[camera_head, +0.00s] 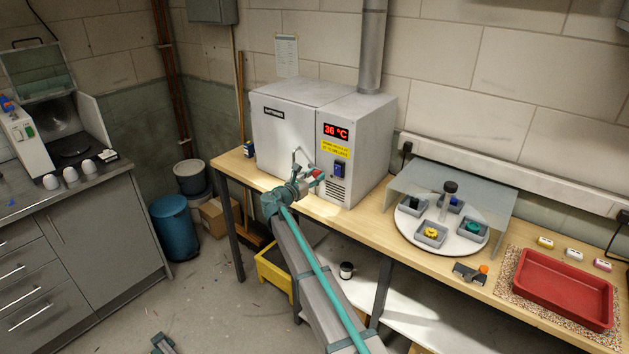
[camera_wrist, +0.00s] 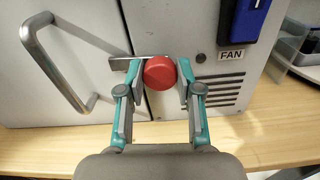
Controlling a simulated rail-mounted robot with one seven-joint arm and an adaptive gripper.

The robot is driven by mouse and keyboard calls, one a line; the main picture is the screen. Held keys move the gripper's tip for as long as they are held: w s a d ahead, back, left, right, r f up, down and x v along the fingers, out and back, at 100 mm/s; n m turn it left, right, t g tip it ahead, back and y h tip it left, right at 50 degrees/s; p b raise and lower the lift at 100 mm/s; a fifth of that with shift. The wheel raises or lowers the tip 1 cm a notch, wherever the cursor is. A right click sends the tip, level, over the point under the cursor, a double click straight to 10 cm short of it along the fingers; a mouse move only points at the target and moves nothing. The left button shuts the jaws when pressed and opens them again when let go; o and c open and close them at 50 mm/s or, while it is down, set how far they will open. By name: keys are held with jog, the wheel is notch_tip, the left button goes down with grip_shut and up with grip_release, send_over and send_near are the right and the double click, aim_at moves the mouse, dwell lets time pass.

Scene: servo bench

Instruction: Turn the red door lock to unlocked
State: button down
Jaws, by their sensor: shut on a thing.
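The red door lock (camera_wrist: 160,73) is a round red knob on the front of the white oven, at the seam between the door and the control panel. My gripper (camera_wrist: 158,80) is shut on the knob, with one teal finger on each side. A thin metal bar shows behind the knob, reaching left across the seam onto the door (camera_wrist: 85,65). In the head view my gripper (camera_head: 308,180) is at the oven front, and a small red part of the lock (camera_head: 317,174) shows beside it. The lock's marking is not readable.
The metal door handle (camera_wrist: 55,65) stands out just left of my gripper. A blue FAN switch (camera_wrist: 245,18) is up to the right. The wooden bench (camera_head: 373,220) runs below, with a round turntable (camera_head: 458,243) and red tray (camera_head: 565,290) farther right.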

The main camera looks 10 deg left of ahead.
jog(key=m+b, duration=1.6)
jog(key=b, duration=0.8)
jog(key=shift+f+m, duration=0.1)
jog(key=shift+m, duration=0.3)
jog(key=c, duration=0.8)
grip_release()
jog(key=v, duration=1.2)
